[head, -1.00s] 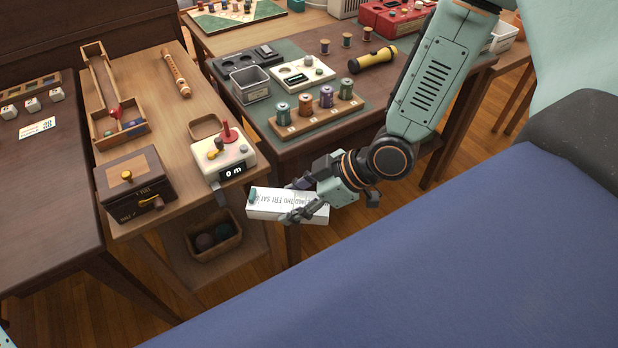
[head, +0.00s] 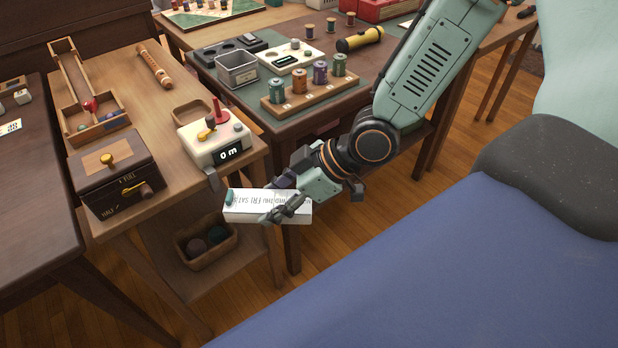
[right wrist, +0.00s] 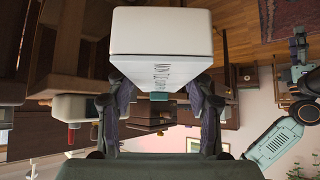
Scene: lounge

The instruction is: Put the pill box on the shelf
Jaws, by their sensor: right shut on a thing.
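The pill box (head: 268,207) is a white, long box with day letters along it and a teal part at its left end. My right gripper (head: 283,207) is shut on it and holds it in the air in front of the wooden side table. In the right wrist view the pill box (right wrist: 162,45) sits between both fingers (right wrist: 160,100). A lower shelf (head: 215,280) lies under the side table, with a small wooden bin (head: 207,258) of dark balls on it. The pill box is above and to the right of that bin.
The side table (head: 150,105) holds a dark box with a brass knob (head: 118,178), a white device reading "0 m" (head: 215,138) and a flute (head: 155,67). A spool rack (head: 310,98) stands on the table behind. A blue surface (head: 440,270) fills the lower right.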

